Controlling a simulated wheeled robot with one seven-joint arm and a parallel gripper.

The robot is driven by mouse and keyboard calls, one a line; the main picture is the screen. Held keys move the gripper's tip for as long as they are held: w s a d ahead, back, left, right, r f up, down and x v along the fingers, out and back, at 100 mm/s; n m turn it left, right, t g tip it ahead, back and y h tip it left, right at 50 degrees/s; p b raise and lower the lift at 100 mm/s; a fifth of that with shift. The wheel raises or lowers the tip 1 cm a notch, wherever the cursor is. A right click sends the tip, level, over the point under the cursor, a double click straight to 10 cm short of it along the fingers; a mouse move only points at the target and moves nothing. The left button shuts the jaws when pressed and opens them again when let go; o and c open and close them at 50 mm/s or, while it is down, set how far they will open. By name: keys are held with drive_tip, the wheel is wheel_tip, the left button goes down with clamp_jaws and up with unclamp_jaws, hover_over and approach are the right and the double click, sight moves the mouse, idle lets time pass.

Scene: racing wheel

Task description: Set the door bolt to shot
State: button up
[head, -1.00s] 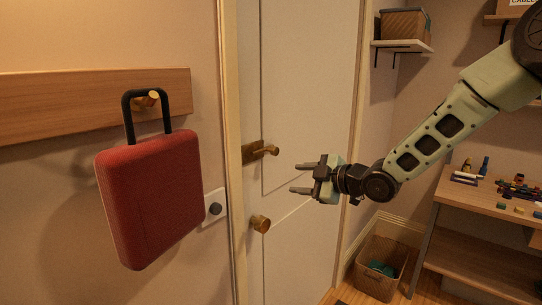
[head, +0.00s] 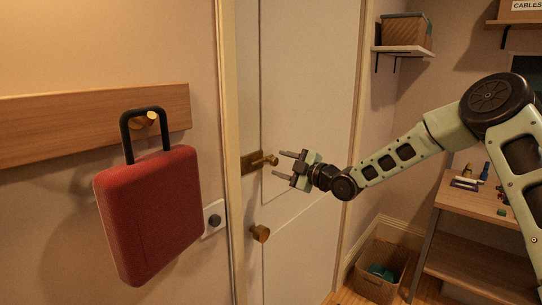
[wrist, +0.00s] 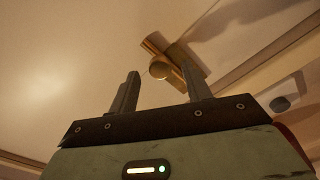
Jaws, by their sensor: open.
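The door bolt (head: 262,161) is a brass piece with a knob, mounted at the left edge of the white door (head: 310,90). In the wrist view the bolt's knob (wrist: 160,68) shows just beyond the fingertips, nearly between them. My gripper (head: 282,164) is open and empty, its fingers pointing left close to the bolt knob. In the wrist view my gripper (wrist: 165,85) has its fingers spread on either side of the knob. I cannot tell whether a finger touches the bolt.
A round brass door knob (head: 260,233) sits below the bolt. A basket (head: 379,265) and wooden bench (head: 480,208) stand at right.

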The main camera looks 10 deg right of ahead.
sight(276, 162)
drive_tip(key=shift+p+x, duration=0.7)
drive_tip(key=shift+x, duration=1.9)
